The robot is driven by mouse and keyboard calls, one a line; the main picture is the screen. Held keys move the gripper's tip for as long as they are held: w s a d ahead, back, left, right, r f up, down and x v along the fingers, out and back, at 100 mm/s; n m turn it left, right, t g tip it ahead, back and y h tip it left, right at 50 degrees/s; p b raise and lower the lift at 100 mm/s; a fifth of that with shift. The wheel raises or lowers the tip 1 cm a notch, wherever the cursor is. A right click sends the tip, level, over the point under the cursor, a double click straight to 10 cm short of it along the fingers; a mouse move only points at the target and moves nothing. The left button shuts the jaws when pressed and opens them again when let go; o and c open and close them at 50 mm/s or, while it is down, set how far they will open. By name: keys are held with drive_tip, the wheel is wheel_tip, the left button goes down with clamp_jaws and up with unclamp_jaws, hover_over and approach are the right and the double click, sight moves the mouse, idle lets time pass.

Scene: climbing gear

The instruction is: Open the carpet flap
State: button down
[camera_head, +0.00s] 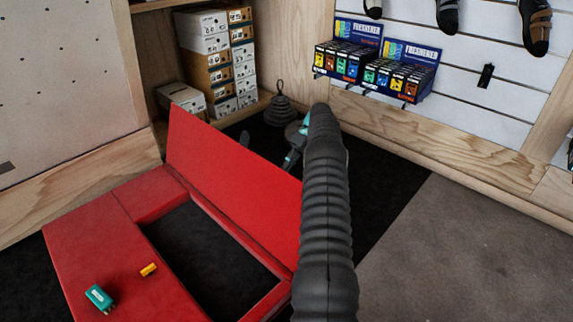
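The carpet flap (232,178) is a flat red panel. It stands raised and steeply tilted along the far right side of a rectangular opening in the red padded mat (95,232). The opening shows a dark floor inside. My gripper (288,150) is behind the flap, at the end of my dark ribbed arm. Its fingers are mostly hidden by the flap and the arm, so I cannot see whether it touches the flap or is open. A small dark piece (244,138) shows above the flap's upper edge; I cannot tell what it is.
A teal box (99,298) and a small yellow object (149,269) lie on the mat's near left part. Stacked shoe boxes (213,60) and a dark stacked weight (281,110) stand behind. Display boxes (348,50) hang on the slatted wall. Grey floor at right is clear.

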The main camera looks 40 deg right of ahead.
drive_tip(key=f, duration=0.3)
drive_tip(key=shift+s+a+f+g, duration=0.15)
drive_tip(key=shift+a+f+g, duration=0.15)
drive_tip(key=shift+a, duration=0.05)
drive_tip(key=c, duration=1.4)
unclamp_jaws()
drive_tip(key=shift+a+f, duration=0.1)
drive_tip(key=o, duration=0.9)
drive_tip(key=shift+w+f, duration=0.3)
drive_tip(key=shift+f, duration=0.5)
drive_tip(key=shift+c, duration=0.2)
drive_tip(key=shift+r, duration=0.75)
drive_tip(key=c, duration=0.7)
drive_tip(key=shift+o, duration=0.2)
drive_tip(key=shift+s+d+r, duration=0.15)
drive_tip(key=shift+d+r, duration=0.05)
drive_tip(key=shift+d, duration=0.15)
drive_tip(key=shift+r, duration=0.1)
